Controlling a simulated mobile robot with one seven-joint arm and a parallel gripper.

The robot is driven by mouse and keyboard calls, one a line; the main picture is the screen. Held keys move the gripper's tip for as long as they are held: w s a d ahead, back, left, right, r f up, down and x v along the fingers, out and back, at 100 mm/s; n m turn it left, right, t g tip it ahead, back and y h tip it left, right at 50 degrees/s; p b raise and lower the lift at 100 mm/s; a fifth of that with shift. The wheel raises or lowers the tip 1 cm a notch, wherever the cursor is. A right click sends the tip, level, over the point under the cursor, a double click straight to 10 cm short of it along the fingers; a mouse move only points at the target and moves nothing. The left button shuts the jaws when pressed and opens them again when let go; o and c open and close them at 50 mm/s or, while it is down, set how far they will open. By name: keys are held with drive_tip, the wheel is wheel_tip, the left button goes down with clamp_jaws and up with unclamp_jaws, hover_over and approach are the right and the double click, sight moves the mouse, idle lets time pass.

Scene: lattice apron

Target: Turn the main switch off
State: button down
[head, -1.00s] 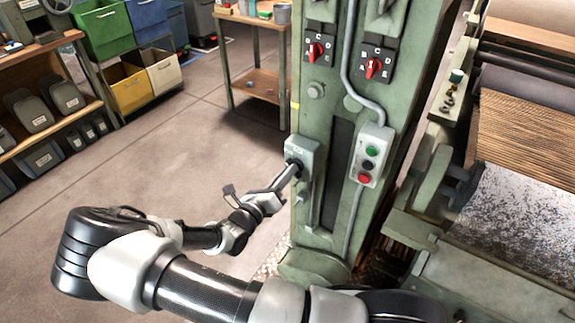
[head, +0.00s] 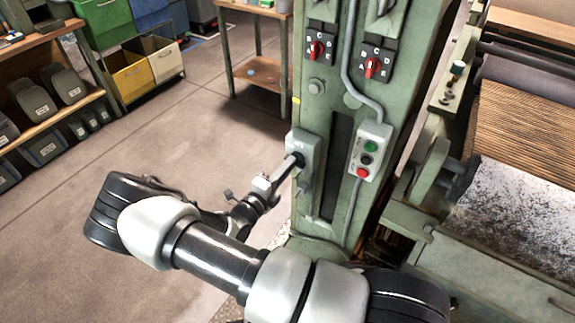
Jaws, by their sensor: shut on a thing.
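The main switch box (head: 309,149) is a pale grey-green box on the left side of the green machine column. A dark rotary knob (head: 299,158) sits on its front face. My gripper (head: 295,160) reaches it from the lower left, with its fingers shut on the knob. The fingertips partly cover the knob, so its exact angle cannot be read.
A push-button box (head: 370,152) with green, black and red buttons is to the right on the column (head: 335,115). Two red selector knobs (head: 316,49) (head: 372,67) are above. Open floor (head: 150,140) lies left.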

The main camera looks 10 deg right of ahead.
drive_tip(key=shift+n, duration=0.6)
drive_tip(key=c, duration=1.8)
unclamp_jaws()
drive_tip(key=v, duration=1.7)
drive_tip(key=shift+s+a+b, duration=0.2)
drive_tip(key=shift+b, duration=0.1)
